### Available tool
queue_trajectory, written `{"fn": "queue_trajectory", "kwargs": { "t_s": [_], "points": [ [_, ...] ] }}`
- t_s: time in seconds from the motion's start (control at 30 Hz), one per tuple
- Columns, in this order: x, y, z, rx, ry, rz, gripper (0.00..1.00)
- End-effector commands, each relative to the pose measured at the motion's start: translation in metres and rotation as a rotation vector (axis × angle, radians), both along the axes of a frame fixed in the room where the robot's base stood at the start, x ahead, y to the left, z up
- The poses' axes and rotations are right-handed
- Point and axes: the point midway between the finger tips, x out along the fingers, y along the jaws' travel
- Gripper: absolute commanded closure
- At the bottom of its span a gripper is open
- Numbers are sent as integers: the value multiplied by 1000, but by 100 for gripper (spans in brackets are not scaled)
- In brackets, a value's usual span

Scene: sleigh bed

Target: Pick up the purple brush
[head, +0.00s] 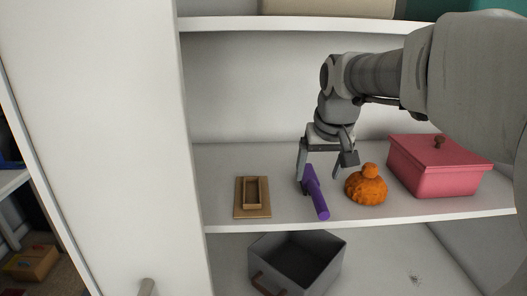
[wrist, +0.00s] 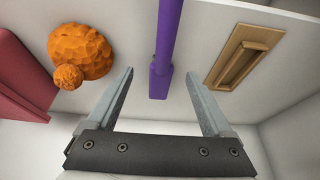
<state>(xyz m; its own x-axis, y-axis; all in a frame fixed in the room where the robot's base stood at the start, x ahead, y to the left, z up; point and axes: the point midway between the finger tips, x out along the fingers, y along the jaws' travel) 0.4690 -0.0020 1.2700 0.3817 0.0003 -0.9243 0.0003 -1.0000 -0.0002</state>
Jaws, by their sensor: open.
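The purple brush (head: 317,194) lies on the middle shelf, its narrow end pointing to the shelf's front edge. In the wrist view the brush (wrist: 163,50) runs down from the top edge, with its lower end between the lines of my fingers. My gripper (head: 323,176) is open and empty, reaching down at the rear end of the brush. In the wrist view my gripper (wrist: 160,80) has one finger on each side of the brush. I cannot tell exactly how far the fingertips are above the shelf.
An orange pumpkin-like object (head: 366,187) sits close to the right of the brush. A pink lidded box (head: 433,178) stands further right. A small wooden tray-like piece (head: 252,208) lies to the left. A grey bin (head: 326,262) is below. A shelf board (head: 300,24) is above.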

Motion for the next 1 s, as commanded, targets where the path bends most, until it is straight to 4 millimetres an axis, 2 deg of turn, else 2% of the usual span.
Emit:
{"fn": "queue_trajectory", "kwargs": {
  "t_s": [0.2, 0.5, 0.8, 0.87, 1.0],
  "points": [
    [6, 1, -13, 0, 1, 0, 15],
    [22, 3, -52, 0, 3, -1, 15],
    [25, 4, -56, -1, -1, 0, 15],
    [25, 4, -56, -1, -1, 0, 24],
    [25, 4, -56, 0, -1, 0, 49]
  ]
}}
